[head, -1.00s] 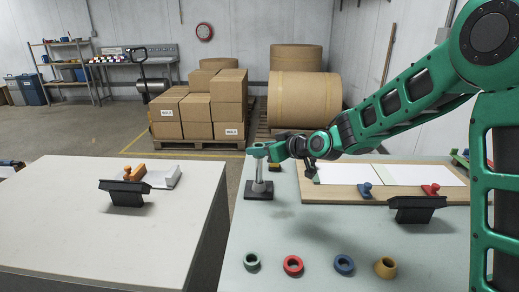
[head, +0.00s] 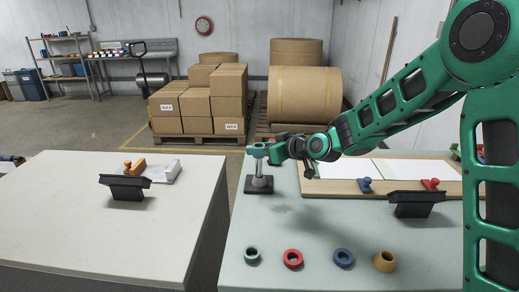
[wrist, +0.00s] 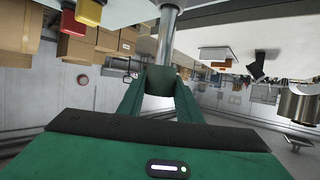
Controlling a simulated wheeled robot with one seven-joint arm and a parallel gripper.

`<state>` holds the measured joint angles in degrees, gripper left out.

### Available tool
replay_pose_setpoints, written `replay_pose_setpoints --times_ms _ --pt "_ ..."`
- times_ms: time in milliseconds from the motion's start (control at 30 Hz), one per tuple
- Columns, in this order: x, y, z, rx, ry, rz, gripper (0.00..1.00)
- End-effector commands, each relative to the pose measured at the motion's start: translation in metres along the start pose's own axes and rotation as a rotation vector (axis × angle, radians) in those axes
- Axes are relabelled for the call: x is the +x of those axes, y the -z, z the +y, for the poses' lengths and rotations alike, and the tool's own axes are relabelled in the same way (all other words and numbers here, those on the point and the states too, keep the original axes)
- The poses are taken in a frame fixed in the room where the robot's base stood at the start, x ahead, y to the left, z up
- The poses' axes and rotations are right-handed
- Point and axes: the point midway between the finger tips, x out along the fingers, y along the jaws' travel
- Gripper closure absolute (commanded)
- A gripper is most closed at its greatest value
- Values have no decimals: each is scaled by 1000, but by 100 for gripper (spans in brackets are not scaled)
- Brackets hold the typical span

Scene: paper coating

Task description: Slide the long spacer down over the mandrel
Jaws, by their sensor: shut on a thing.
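The mandrel is an upright metal post on a dark square base (head: 258,185) at the left edge of the right table. In the wrist view the metal post (wrist: 168,32) runs from the picture's top edge to the held piece. My gripper (head: 258,149) is at the top of the post. Its two green fingers are shut on a dark green round spacer (wrist: 160,80). The spacer is in line with the post. Its overlap with the post's tip is hard to make out.
Four rings stand along the front: green (head: 252,256), red (head: 293,258), blue (head: 344,258) and ochre (head: 385,261). A board with white sheets (head: 340,186) lies behind them. A black holder (head: 416,204) stands at right. A gap separates the left table (head: 70,220).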

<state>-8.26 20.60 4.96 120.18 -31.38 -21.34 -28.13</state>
Motion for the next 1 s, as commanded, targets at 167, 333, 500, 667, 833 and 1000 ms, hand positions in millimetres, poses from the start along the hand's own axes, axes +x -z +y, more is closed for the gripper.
replay_pose_setpoints --times_ms 167,333,500,667,833,1000 --pt "2 -4 0 1 0 0 92" --pt "2 -5 0 0 0 1 49" --pt "2 -5 0 0 0 0 47" --pt "1 -5 0 0 -1 0 47" --pt "-15 -5 1 0 -2 0 47" --pt "-47 -5 2 1 -4 0 47"
